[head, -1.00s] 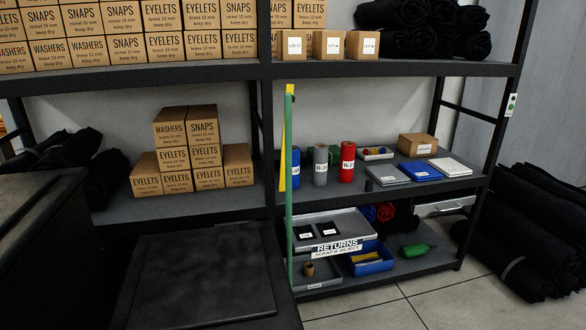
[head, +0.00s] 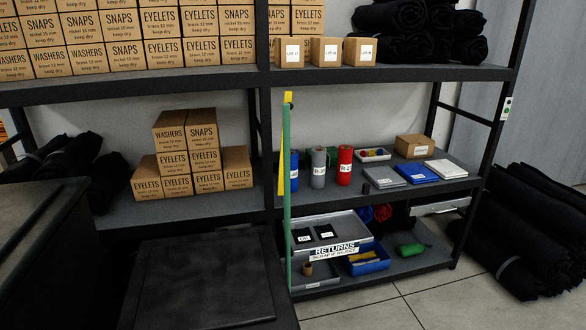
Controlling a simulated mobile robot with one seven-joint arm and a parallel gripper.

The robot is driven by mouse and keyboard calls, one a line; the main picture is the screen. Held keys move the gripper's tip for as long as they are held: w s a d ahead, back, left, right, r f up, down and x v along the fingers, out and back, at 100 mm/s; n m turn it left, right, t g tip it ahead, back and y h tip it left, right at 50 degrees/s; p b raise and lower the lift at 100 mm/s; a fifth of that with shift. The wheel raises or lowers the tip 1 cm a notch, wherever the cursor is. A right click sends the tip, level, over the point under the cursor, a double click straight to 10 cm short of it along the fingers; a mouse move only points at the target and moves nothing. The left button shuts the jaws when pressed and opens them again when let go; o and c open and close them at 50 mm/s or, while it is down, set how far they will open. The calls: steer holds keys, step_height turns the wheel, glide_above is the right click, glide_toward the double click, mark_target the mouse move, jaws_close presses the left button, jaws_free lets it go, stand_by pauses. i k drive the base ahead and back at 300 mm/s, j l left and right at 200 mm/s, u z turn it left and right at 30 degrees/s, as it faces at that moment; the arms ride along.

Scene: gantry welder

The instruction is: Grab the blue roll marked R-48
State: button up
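A blue roll (head: 297,178) stands upright on the middle shelf of the right rack bay. It is partly hidden behind a thin green and yellow upright strip, and the mark on its white label is too small to read. A grey roll (head: 318,167) and a red roll (head: 344,164) stand to its right, both with white labels. A green roll (head: 331,155) is partly hidden behind them. My gripper is not in view.
The green and yellow strip (head: 287,195) hangs or stands at the shelf front. Blue and grey flat items (head: 415,173) lie to the right. A returns tray (head: 335,248) is below. A dark flat-topped surface (head: 205,275) fills the near foreground. Open tiled floor (head: 400,305) shows at lower right.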

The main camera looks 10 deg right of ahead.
mark_target(294, 153)
steer(key=z, duration=1.05)
steer(key=i+l+z, duration=0.1)
steer(key=z, duration=0.25)
steer(key=i+z, duration=0.15)
steer(key=z, duration=0.25)
steer(key=i+l+z, duration=0.1)
steer(key=z, duration=0.25)
steer(key=i+u, duration=0.1)
steer(key=i, duration=0.5)
steer(key=i+l+u, duration=0.15)
steer(key=i, duration=0.5)
steer(key=i+j+u, duration=0.1)
steer(key=i+u, duration=0.75)
steer(key=u, duration=0.15)
steer(key=i+u, duration=1.3)
steer(key=i, duration=0.15)
steer(key=i+l+u, duration=0.15)
steer(key=i+u, duration=0.2)
steer(key=i, duration=0.15)
